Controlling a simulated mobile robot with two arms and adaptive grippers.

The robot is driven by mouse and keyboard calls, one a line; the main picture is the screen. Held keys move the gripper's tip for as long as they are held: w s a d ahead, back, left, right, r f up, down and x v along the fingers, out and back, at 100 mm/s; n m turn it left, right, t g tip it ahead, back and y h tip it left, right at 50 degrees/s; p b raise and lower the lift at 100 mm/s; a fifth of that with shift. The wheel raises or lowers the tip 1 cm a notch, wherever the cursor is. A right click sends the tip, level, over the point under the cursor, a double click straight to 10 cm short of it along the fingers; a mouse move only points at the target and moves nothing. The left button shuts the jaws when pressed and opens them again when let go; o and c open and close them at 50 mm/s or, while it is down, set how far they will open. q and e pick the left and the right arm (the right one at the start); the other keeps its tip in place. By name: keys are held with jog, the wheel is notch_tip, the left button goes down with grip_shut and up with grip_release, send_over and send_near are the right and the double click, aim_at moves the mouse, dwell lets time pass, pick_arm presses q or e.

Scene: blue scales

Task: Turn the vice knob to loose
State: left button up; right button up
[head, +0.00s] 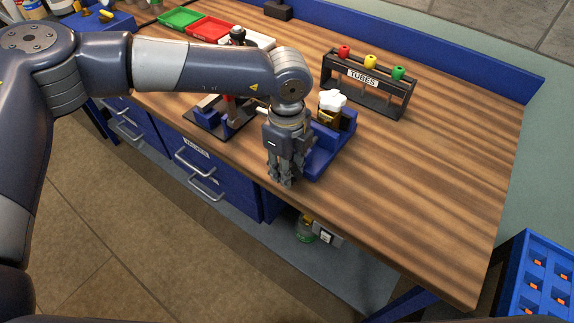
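The blue vice (320,160) stands near the front edge of the wooden bench. A brown piece with a white, lobed top (333,99) stands at the vice. I cannot tell whether that top is the vice knob or part of a held item. My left gripper (281,178) points down in front of the vice's left side and hides part of it. Its fingers look close together, but I cannot tell whether they are shut or touch anything. No other part that could be the knob is clearly visible. My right gripper is not in view.
A black rack labelled TUBES (367,80) with red, yellow and green caps stands behind the vice. A dark-based stand (207,122) is to the left, partly behind my arm. Green (180,18) and red (208,28) trays lie farther back. The bench's right side is clear.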

pick_arm(q)
grip_shut()
jog(key=h+b, duration=0.1)
jog(key=g+h+b, duration=0.1)
jog(key=shift+w+a+f+b, duration=0.1)
jog(key=shift+a+f+b, duration=0.05)
jog(key=shift+f+b, duration=0.15)
jog(key=shift+r+g+h+b, duration=0.15)
jog(key=shift+g+h+b, duration=0.4)
jog(key=shift+g+h, duration=0.25)
jog(key=shift+w+a+r+g+h, duration=0.1)
jog(key=shift+g+h, duration=0.6)
jog(key=shift+h, duration=0.3)
